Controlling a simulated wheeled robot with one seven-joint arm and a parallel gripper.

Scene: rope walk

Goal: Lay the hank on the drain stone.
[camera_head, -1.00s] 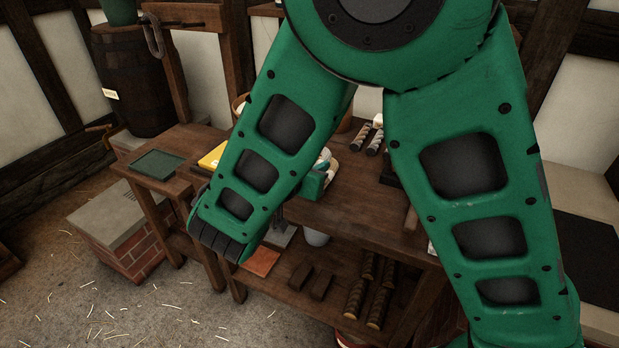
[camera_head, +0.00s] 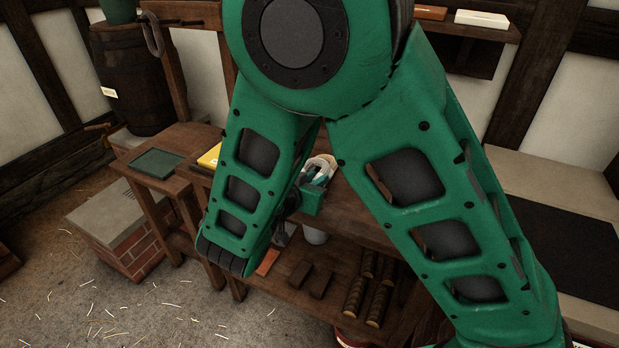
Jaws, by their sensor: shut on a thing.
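My gripper (camera_head: 317,180) shows as a small green body beyond my arm, over the wooden bench. It is shut on a pale looped bundle, which looks like the hank (camera_head: 322,160); its fingertips are small and partly hidden. I cannot tell whether the hank touches the bench top. The drain stone looks to be the grey slab (camera_head: 92,221) on a low brick base at the left, with a small dark grate at its far right. The slab's top is bare and stands well away from my gripper.
The wooden bench (camera_head: 350,205) lies between, its lower shelf holding dark blocks (camera_head: 321,280) and several rope-wound rods (camera_head: 379,302). A side table with a green tray (camera_head: 157,163) stands beside the drain stone. A barrel (camera_head: 140,80) stands behind. The straw-strewn floor in front is open.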

